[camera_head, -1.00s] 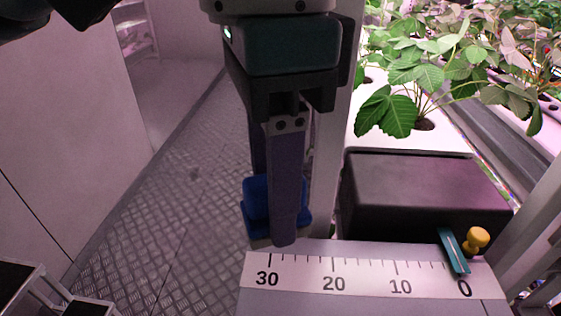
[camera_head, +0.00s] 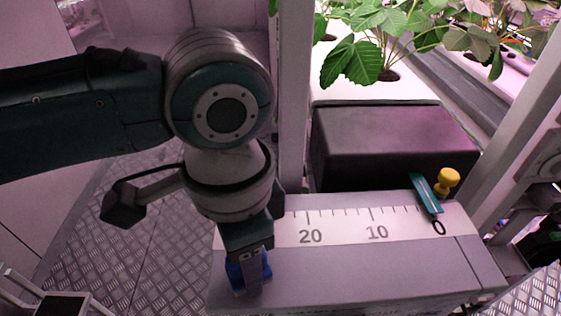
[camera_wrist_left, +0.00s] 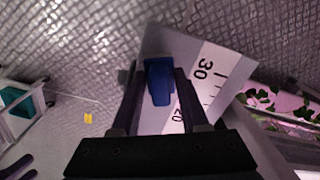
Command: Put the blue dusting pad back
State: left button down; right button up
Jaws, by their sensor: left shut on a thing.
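The blue dusting pad (camera_head: 236,275) is between the fingers of my left gripper (camera_head: 248,270), at the left end of the grey ledge with the ruler strip. In the left wrist view the pad (camera_wrist_left: 158,80) sits between the two dark fingers of the gripper (camera_wrist_left: 160,100), with the ledge behind it. The gripper is shut on the pad and points down. The fingers and wrist hide part of the pad in the head view. I cannot tell whether the pad touches the ledge. My right gripper is not in view.
The ledge (camera_head: 350,270) carries a white ruler strip (camera_head: 345,226). A teal tool (camera_head: 426,194) and a yellow knob-shaped thing (camera_head: 446,182) are at its right end. A black box (camera_head: 395,142) stands behind, with leafy plants (camera_head: 350,60) beyond. The ledge's front is clear.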

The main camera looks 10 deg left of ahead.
pick_arm(q)
jog(key=shift+f, duration=0.7)
jog(key=shift+c, duration=2.1)
grip_release()
notch_tip(320, 180, up, 12)
jog(key=shift+r+p, duration=0.1)
jog(key=shift+p, duration=0.75)
jog(key=s+d+f+n+t+h, duration=0.2)
jog(key=s+d+f+n+h, duration=0.1)
jog(key=s+d+h, duration=0.15)
jog(key=s+a+f+n+y, duration=0.1)
jog(key=s+a+n+y, duration=0.1)
jog(key=a, duration=0.5)
jog(key=s+a+f+n+t+y, duration=0.1)
jog(key=s+a+n+y, duration=0.1)
jog(key=s+a, duration=0.3)
jog(key=shift+s+a+n+t, duration=0.3)
jog(key=shift+a+n, duration=0.4)
jog(key=shift+a, duration=0.2)
